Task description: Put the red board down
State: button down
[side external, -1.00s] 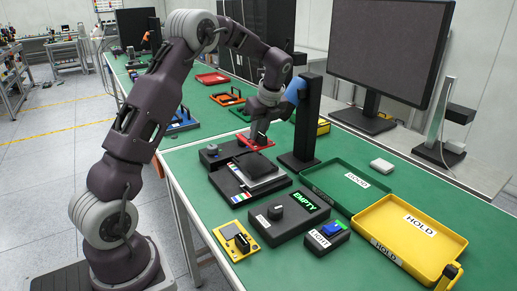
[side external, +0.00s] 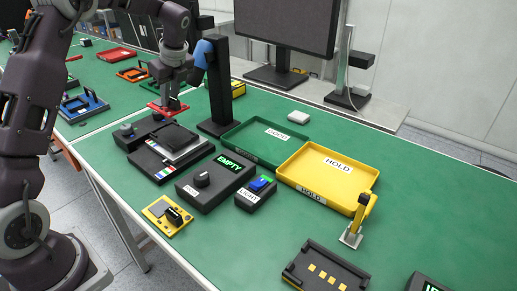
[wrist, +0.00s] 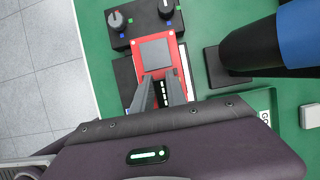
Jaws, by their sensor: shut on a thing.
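The red board (side external: 168,108) is in my gripper (side external: 170,98), above the back end of the black fixtures on the green table. In the wrist view the red board (wrist: 157,55) carries a grey square chip, and the fingertips of my gripper (wrist: 160,92) meet its near edge. A black unit with knobs (wrist: 143,20) lies just past the board. In the side view, a black fixture with a grey plate and coloured marks (side external: 172,152) is in front of the board. I cannot tell whether the board touches anything below.
A green tray (side external: 232,135) and a yellow HOLD tray (side external: 368,187) lie to the right. Black EMPTY (side external: 214,183) and LIGHT (side external: 252,197) boxes stand in front.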

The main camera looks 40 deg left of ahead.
jog(key=s+d+f+n+g+h, duration=0.2)
jog(key=s+d+n, duration=0.1)
jog(key=d+n, duration=0.7)
jog(key=s+d+f+n+g+h, duration=0.25)
jog(key=d+n, duration=0.55)
jog(key=d, duration=0.4)
jog(key=w+d+n+t+h, duration=0.2)
jog(key=w+d+n, duration=0.1)
jog(key=d+n, duration=0.65)
jog(key=w+d+n+t+h, duration=0.3)
jog(key=d+n, duration=0.5)
jog(key=d, duration=0.2)
jog(key=shift+n+g+y, duration=0.25)
notch_tip(320, 180, down, 11)
jog(key=shift+s+a+r, duration=0.1)
jog(key=shift+s+r, duration=0.05)
jog(key=shift+r, duration=0.05)
jog(key=shift+f, duration=0.1)
jog(key=c, duration=1.3)
grip_release()
jog(key=shift+c, duration=0.2)
